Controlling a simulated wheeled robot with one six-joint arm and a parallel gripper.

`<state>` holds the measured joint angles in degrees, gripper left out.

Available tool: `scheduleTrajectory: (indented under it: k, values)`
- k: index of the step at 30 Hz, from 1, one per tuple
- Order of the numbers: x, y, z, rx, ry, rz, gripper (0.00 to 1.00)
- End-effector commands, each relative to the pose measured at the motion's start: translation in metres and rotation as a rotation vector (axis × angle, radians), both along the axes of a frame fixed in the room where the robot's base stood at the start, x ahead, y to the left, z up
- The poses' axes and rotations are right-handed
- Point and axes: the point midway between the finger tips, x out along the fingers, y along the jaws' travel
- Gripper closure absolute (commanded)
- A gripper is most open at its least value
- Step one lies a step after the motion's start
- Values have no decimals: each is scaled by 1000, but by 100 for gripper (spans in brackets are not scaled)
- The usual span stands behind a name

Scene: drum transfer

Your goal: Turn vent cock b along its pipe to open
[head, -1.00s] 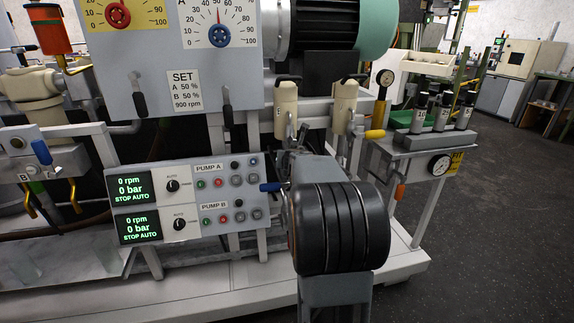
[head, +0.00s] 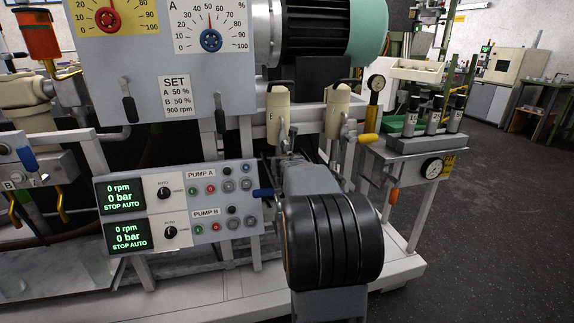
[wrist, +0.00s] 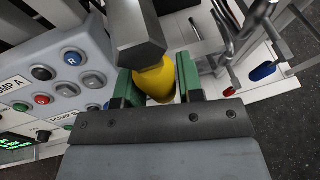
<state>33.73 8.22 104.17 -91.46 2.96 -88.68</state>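My gripper shows in the wrist view (wrist: 160,88), its two green finger pads apart. A yellow piece (wrist: 157,78), joined to or behind a grey block (wrist: 137,35), lies between the pads. Contact on both sides is not clear. In the head view my own arm hides the fingers and what they are at. I see no readable label for vent cock b. A yellow handle (head: 367,138), a blue handle (head: 263,192) and an orange handle (head: 394,195) show around my arm; which is cock b I cannot tell.
The pump panel (head: 180,205) is close left of my arm; both pumps read 0 bar and STOP AUTO. Two cream valve bodies (head: 278,115) stand behind the arm. A gauge (head: 432,168) is at the right. Dark floor (head: 480,230) is free at the right.

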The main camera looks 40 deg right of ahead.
Motion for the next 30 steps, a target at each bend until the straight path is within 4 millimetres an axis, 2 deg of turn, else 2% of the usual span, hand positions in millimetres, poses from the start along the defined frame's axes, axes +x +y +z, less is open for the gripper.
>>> scheduleTrajectory:
  k: [1,7,17,20,30]
  values:
    - [-1,-2,-2,-1,5,-4,62]
    - [0,0,-1,3,1,-1,43]
    - [-3,4,3,4,-3,0,43]
    - [-13,11,9,5,-5,1,43]
    - [-64,49,36,4,-3,0,43]
